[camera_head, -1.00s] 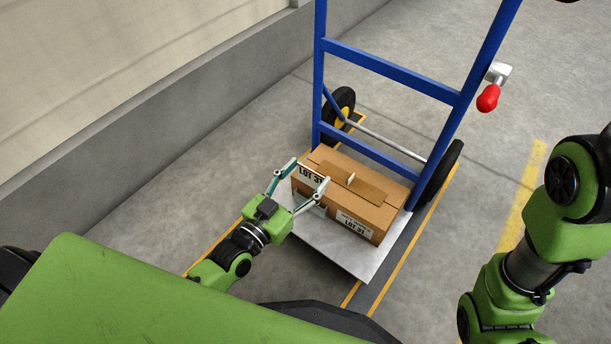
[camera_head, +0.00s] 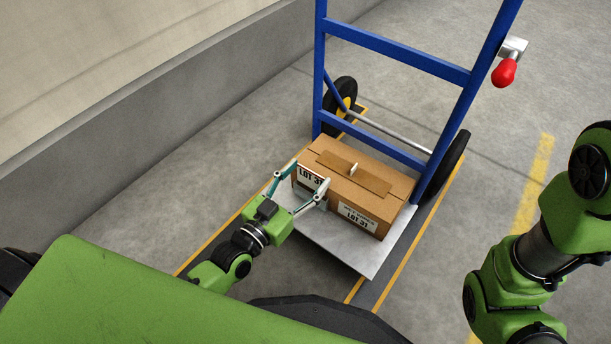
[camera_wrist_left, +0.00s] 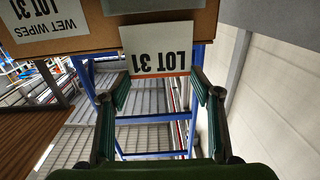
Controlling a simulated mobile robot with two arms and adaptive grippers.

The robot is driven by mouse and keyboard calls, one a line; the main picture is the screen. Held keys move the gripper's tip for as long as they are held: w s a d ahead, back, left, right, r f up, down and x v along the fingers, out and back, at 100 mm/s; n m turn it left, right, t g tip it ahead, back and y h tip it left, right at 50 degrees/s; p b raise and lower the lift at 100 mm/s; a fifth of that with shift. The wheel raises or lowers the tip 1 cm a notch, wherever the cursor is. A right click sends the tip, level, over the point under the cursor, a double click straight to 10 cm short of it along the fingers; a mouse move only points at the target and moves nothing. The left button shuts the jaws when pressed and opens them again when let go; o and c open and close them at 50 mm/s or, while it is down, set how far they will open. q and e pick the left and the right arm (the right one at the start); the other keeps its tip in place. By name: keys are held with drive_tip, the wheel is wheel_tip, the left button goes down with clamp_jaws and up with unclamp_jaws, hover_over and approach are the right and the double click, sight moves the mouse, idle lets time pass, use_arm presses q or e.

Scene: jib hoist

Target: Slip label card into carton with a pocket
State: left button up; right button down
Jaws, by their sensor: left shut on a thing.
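The brown carton (camera_head: 390,207) stands on the hand truck's metal plate, with a white LOT 31 label (camera_head: 357,218) on its long side. My left gripper (camera_head: 299,184) is at the carton's left end, shut on the white label card (camera_head: 311,181) marked LOT 31. In the left wrist view the card (camera_wrist_left: 158,48) is upside down between the two fingertips (camera_wrist_left: 162,78), close to the carton's end face (camera_wrist_left: 95,42). A grey patch (camera_wrist_left: 150,7), perhaps the pocket, shows beyond the card's edge. I cannot tell whether the card is inside it. My right gripper is out of view.
The metal plate (camera_head: 345,245) is bare in front of the carton. A low grey wall (camera_head: 150,125) runs along the left; open floor lies between.

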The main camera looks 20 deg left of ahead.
sight(311, 180)
use_arm(q)
drive_tip(key=shift+f+b, duration=0.8)
drive_tip(key=shift+f, duration=0.75)
drive_tip(key=o, duration=0.7)
drive_tip(key=shift+o, duration=0.2)
drive_tip(key=v, duration=1.2)
